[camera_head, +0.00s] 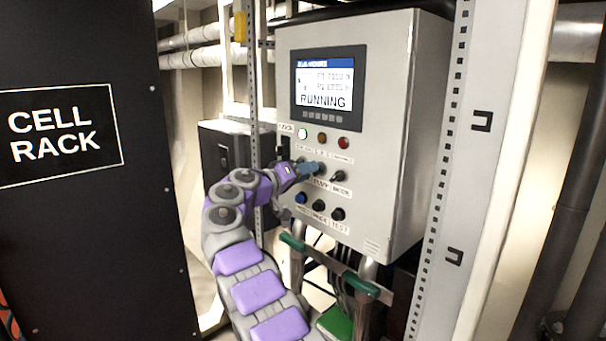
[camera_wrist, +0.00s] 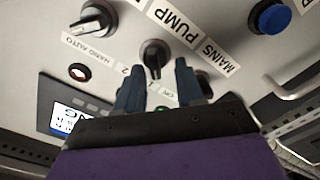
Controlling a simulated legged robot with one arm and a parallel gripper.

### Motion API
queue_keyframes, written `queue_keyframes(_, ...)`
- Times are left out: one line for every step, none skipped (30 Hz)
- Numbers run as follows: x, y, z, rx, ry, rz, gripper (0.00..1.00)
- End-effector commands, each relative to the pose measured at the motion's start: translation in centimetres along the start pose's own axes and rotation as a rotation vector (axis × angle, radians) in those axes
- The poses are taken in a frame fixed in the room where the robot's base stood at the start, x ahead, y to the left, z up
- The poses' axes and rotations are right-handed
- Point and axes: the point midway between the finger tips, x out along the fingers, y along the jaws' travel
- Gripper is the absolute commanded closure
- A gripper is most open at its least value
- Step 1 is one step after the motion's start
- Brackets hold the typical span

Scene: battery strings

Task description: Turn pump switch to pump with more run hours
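The pump switch (camera_wrist: 155,56) is a black rotary knob beside a white PUMP label in the wrist view. Marks 1 and 2 show near it. In the head view it is hidden behind my gripper (camera_head: 310,169). In the wrist view my gripper (camera_wrist: 158,72) is open, with its two dark blue fingers apart and the knob at the gap between their tips. I cannot tell whether a finger touches it. The control box screen (camera_head: 325,87) shows run-hours lines for P1 and P2 and the word RUNNING; the digits are too small to read surely.
Other controls sit close by: a MANO/AUTO knob (camera_wrist: 95,19), a blue button (camera_wrist: 270,17) and a partly hidden MAINS knob (camera_wrist: 204,86). A perforated upright (camera_head: 440,170) stands right of the grey control box (camera_head: 400,130). A black cell rack (camera_head: 90,240) is at left.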

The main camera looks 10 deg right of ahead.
Motion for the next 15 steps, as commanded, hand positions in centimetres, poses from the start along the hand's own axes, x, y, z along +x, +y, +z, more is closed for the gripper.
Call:
queue_keyframes(0.1, 0.1, 0.1, 0.0, -0.001, 0.0, 0.63)
queue_keyframes(0.0, 0.1, 0.1, 0.001, -0.001, 0.0, 0.63)
queue_keyframes(-0.2, 0.1, 0.1, 0.001, -0.001, 0.0, 0.63)
queue_keyframes(-0.4, 0.1, 0.1, 0.001, -0.001, 0.0, 0.63)
queue_keyframes(-0.8, 0.0, 0.1, 0.001, 0.0, 0.0, 0.63)
queue_keyframes(-1.4, 0.0, 0.0, 0.001, 0.001, 0.0, 0.63)
queue_keyframes(-1.9, 0.0, 0.0, 0.001, 0.003, 0.001, 0.63)
queue_keyframes(-2.5, 0.1, 0.0, 0.001, 0.004, 0.001, 0.63)
queue_keyframes(-3.3, 0.1, 0.0, 0.002, 0.005, 0.003, 0.63)
queue_keyframes(-4.0, 0.1, -0.1, 0.002, 0.006, 0.002, 0.63)
queue_keyframes(-4.7, 0.0, -0.2, 0.001, 0.006, 0.002, 0.63)
queue_keyframes(-5.7, -0.1, -0.1, 0.001, 0.004, 0.003, 0.63)
queue_keyframes(-6.3, -0.1, -0.1, 0.001, 0.004, 0.003, 0.63)
queue_keyframes(-7.0, -0.2, -0.2, 0.0, 0.005, 0.002, 0.63)
queue_keyframes(-7.9, -0.3, -0.2, 0.0, 0.007, 0.0, 0.63)
